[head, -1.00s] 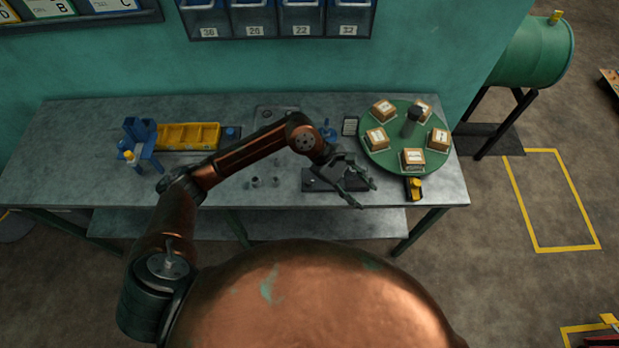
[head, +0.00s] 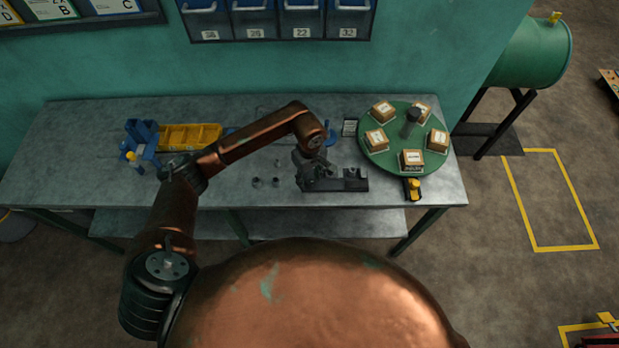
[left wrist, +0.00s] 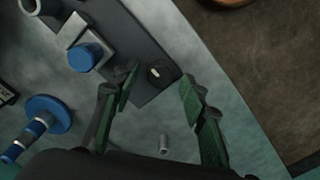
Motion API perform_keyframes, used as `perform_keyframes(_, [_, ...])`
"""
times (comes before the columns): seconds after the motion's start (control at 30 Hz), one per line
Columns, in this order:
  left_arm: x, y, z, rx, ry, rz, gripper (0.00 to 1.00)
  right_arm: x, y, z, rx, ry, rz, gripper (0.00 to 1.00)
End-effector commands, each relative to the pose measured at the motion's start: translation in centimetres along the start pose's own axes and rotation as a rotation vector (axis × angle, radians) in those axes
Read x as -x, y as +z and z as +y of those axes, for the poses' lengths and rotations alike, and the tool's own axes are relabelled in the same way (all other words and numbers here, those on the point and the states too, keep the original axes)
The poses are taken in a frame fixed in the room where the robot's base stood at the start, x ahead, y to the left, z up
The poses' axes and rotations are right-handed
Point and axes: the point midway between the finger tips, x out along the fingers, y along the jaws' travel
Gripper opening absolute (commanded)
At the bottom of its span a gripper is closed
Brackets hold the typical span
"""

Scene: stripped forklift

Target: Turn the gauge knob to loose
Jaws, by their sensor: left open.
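A dark gauge plate (head: 350,185) lies on the bench near its front edge. In the left wrist view the plate (left wrist: 128,40) carries a small round dark knob (left wrist: 159,72) with a pale mark near its end. A grey block with a blue cylinder (left wrist: 86,56) sits further along it. My left gripper (head: 309,182) is over the plate's left end, pointing down. In the wrist view its green-padded fingers (left wrist: 160,73) are open, one on each side of the knob in the picture. Contact and height cannot be told. No loose marking is readable. My right gripper is out of view.
Small grey cylinders (head: 266,182) stand left of the plate; one shows between the fingers (left wrist: 163,144). A blue stand (head: 330,137) is behind. A green turntable (head: 375,160) with boxes is at right, with a yellow-black item (head: 413,189) before it.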

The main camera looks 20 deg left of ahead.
Motion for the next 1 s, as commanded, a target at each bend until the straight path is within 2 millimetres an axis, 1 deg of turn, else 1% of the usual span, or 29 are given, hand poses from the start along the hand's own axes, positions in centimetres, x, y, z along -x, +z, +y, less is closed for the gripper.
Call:
perform_keyframes(0.1, [-0.33,0.04,0.03,-0.001,0.001,0.0,0.4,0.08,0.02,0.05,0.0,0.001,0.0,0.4])
perform_keyframes(0.3, [-0.37,0.04,0.04,-0.001,0.001,0.0,0.4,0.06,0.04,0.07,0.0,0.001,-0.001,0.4])
perform_keyframes(0.37, [-0.37,0.04,0.04,-0.001,0.001,0.0,0.37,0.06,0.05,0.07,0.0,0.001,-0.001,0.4])
perform_keyframes(0.9, [-0.34,0.04,0.04,0.0,0.001,-0.001,0.0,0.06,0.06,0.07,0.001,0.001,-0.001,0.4])
perform_keyframes(1.0, [-0.34,0.03,0.03,0.001,0.001,0.0,0.0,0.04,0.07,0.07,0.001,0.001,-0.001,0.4])
